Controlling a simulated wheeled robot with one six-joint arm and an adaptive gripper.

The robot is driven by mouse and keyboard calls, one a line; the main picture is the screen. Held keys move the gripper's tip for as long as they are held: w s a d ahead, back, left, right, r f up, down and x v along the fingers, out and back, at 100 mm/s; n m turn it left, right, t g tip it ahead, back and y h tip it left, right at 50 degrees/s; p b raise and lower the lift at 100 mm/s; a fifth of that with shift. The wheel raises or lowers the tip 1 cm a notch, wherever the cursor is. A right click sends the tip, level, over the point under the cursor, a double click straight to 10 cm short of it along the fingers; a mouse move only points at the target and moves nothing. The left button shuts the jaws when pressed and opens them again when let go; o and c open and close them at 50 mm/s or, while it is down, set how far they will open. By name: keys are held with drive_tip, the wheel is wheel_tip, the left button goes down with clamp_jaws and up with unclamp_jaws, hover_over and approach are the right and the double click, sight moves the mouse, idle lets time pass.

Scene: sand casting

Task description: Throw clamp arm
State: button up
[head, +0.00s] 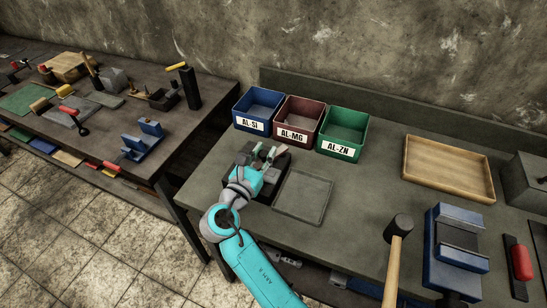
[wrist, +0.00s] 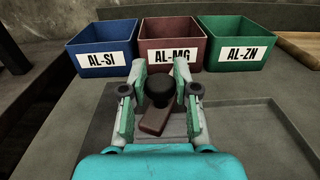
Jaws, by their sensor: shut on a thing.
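The clamp arm (wrist: 154,121) is a short brown bar with a round black knob (wrist: 159,86) at its far end. In the wrist view it lies between the two fingers of my gripper (wrist: 160,74), which is shut on it. In the head view my gripper (head: 267,153) is low over a dark block-like fixture (head: 238,156) on the bench, and the clamp arm is hidden there by my gripper. The fixture's lower part is mostly covered by my gripper in both views.
Blue AL-SI (head: 257,105), red AL-MG (head: 299,119) and green AL-ZN (head: 343,135) bins stand just behind. A flat grey tray (head: 303,195) lies right of the fixture. Farther right are a wooden tray (head: 449,168), a mallet (head: 398,230) and a blue vise (head: 456,252).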

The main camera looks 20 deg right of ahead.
drive_tip(key=shift+w+a+m+g+h, duration=0.1)
drive_tip(key=shift+w+m+g+h, duration=0.05)
drive_tip(key=shift+m+g+h, duration=0.2)
drive_tip(key=shift+w+a+m+g+h, duration=0.1)
drive_tip(key=shift+w+m+g+h, duration=0.2)
drive_tip(key=shift+g, duration=0.25)
drive_tip(key=shift+w+a+m+g+h, duration=0.1)
drive_tip(key=shift+w+m+g+h, duration=0.1)
drive_tip(key=shift+m+g+h, duration=0.2)
drive_tip(key=shift+w, duration=0.1)
drive_tip(key=shift+w+m+g+h, duration=0.25)
drive_tip(key=shift+m+g+h, duration=0.25)
drive_tip(key=shift+g, duration=0.4)
drive_tip(key=shift+a, duration=0.1)
